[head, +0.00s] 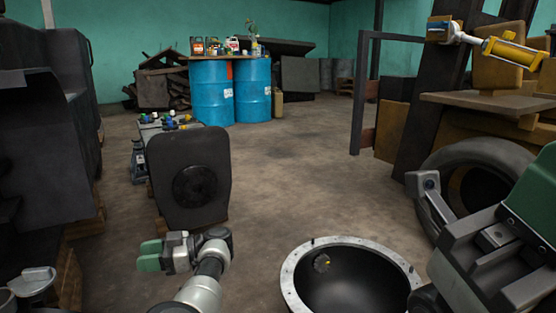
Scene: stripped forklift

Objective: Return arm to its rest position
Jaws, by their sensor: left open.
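My left arm reaches up from the bottom edge of the head view, left of centre. Its wrist is bent to the left, and the left gripper (150,256) points left with two green fingertips a little apart. The left gripper is open, and I see nothing between its fingers. It appears above the floor, in front of the dark upright panel.
A dark round bowl-like part with a pale rim (291,285) lies right of my left arm. A dark upright panel (190,150) stands behind the gripper. Blue drums (212,95) stand further back. A tyre (480,152) is at right. The middle floor is clear.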

